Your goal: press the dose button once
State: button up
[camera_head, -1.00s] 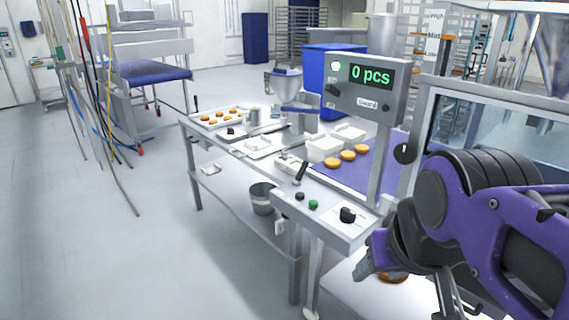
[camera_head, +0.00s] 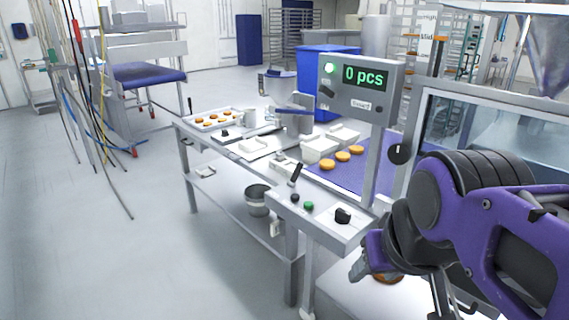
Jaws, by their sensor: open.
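A grey control box (camera_head: 310,222) at the near end of the long table carries a green button (camera_head: 308,206), a black button (camera_head: 295,198), a black knob (camera_head: 342,215) and a lever (camera_head: 296,173). No label for a dose button is readable, so I cannot tell which it is. A display panel (camera_head: 361,84) above reads "0 pcs" beside a lit green lamp (camera_head: 330,68). My gripper (camera_head: 358,267) is open, low and to the right of the box, apart from the buttons. My purple arm hides part of the area behind it.
Orange rounds (camera_head: 342,156) lie on a purple belt (camera_head: 350,178) beside white tubs (camera_head: 320,149). A depositor with a hopper (camera_head: 279,85) and a tray of rounds (camera_head: 213,119) stand farther along. A clear-windowed machine frame (camera_head: 470,120) is at right.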

grip_shut()
dwell(1.6)
